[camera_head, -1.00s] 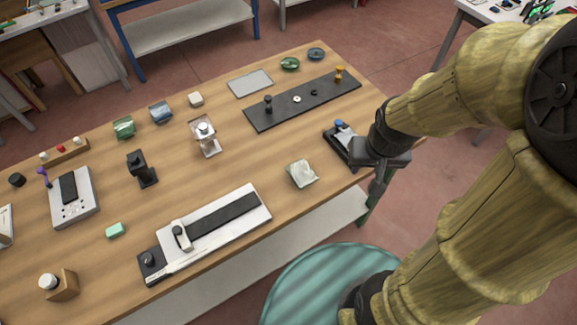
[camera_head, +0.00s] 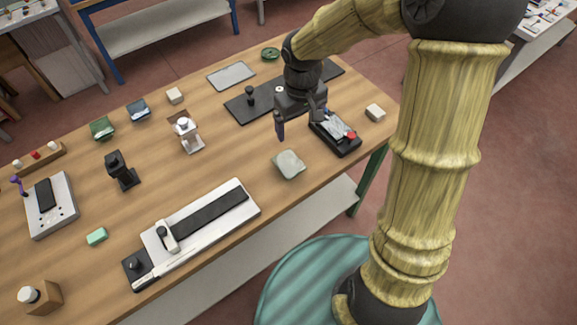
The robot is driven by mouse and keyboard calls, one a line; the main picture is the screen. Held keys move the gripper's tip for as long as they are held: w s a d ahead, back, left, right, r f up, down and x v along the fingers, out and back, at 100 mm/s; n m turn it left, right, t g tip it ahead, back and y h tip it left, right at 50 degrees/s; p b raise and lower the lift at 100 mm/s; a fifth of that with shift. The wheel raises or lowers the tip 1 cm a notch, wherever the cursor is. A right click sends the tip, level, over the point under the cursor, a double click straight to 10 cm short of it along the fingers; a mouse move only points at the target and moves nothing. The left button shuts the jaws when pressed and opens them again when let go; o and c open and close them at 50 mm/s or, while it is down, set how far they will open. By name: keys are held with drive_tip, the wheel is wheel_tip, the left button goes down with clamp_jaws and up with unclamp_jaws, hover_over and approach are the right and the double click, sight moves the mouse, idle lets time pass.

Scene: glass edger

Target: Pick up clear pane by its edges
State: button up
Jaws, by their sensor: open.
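A pale, glassy square pane (camera_head: 289,163) with a greenish rim lies flat on the wooden table near its front edge; it looks like the clear pane. My gripper (camera_head: 299,125) is open and empty above the table, behind the pane in the picture and apart from it. Its fingers point down. One finger shows at the left, and the other is partly in front of the black device (camera_head: 346,147). That device has a shiny plate and a red knob on top.
A long black strip (camera_head: 238,108) lies behind my gripper, partly hidden by it. A white-and-black slide fixture (camera_head: 242,195) is left of the pane. Bare wood surrounds the pane.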

drive_tip(key=shift+w+a+f+n, duration=0.15)
drive_tip(key=shift+w+a+n, duration=0.35)
drive_tip(key=shift+w+a, duration=0.6)
drive_tip(key=shift+s+a, duration=0.1)
drive_tip(key=shift+s, duration=0.05)
drive_tip(key=p, duration=0.1)
hover_over(289, 163)
drive_tip(key=f, duration=1.2)
drive_tip(key=shift+w+f, duration=0.15)
drive_tip(key=shift+w, duration=0.05)
drive_tip(key=shift+s+f+p, duration=0.1)
drive_tip(key=shift+f+p, duration=0.35)
drive_tip(key=shift+f, duration=0.05)
wheel_tip(289, 163, down, 4)
drive_tip(key=shift+f+p, duration=0.1)
drive_tip(key=shift+p, duration=0.35)
